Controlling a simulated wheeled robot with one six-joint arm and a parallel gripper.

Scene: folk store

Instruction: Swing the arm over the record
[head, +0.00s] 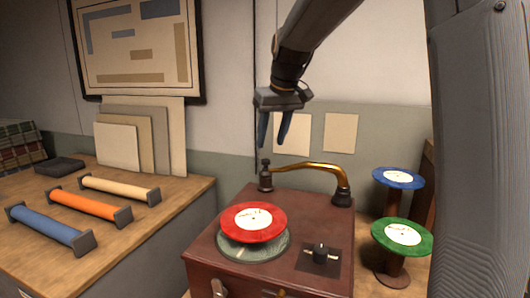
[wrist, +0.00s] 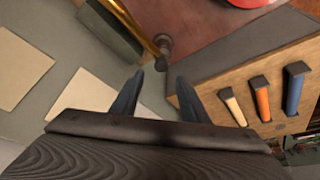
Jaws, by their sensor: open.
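The red record (head: 253,222) lies on the green-grey turntable platter (head: 266,252) of a dark red record player (head: 222,257). Its edge also shows at the top of the wrist view (wrist: 250,2). The brass tone arm (head: 310,167) runs along the back of the player, from a dark curved base at the right to a dark post (head: 265,176) at the left. It is clear of the record. My gripper (head: 274,145) is open and empty, above and behind the tone arm's left end. In the wrist view my gripper's blue fingers (wrist: 158,77) stand apart near the brass arm.
Blue (head: 398,178) and green (head: 402,237) discs sit on stands at the right. A wooden table (head: 150,225) at the left bears blue, orange and cream bars with dark ends. The wall with pale sheets (head: 340,132) is close behind my gripper.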

